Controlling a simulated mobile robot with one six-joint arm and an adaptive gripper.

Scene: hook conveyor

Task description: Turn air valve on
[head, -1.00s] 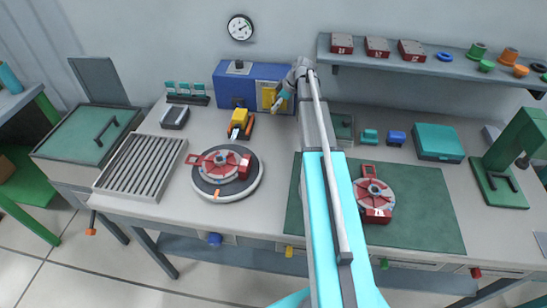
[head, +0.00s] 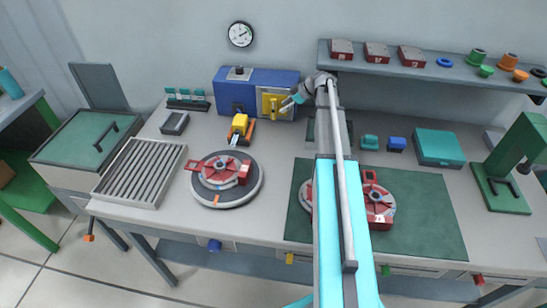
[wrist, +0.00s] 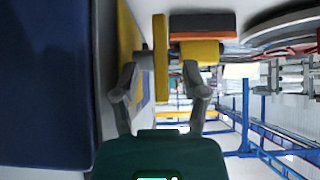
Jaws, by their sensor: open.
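The blue box (head: 235,92) stands against the wall at the back of the bench. Its front carries a yellow panel (head: 270,103) with a yellow handle, which I take as the air valve. In the wrist view the yellow handle (wrist: 161,60) is a narrow upright bar standing off the panel. My gripper (head: 287,104) is at the right side of the panel. In the wrist view my gripper (wrist: 163,72) is open, with one finger on each side of the bar. I cannot tell whether either finger touches it.
A red part on a round turntable (head: 225,190) is nearer. A shelf (head: 440,70) with red blocks and spools is at the right. A slatted tray (head: 140,170) is left.

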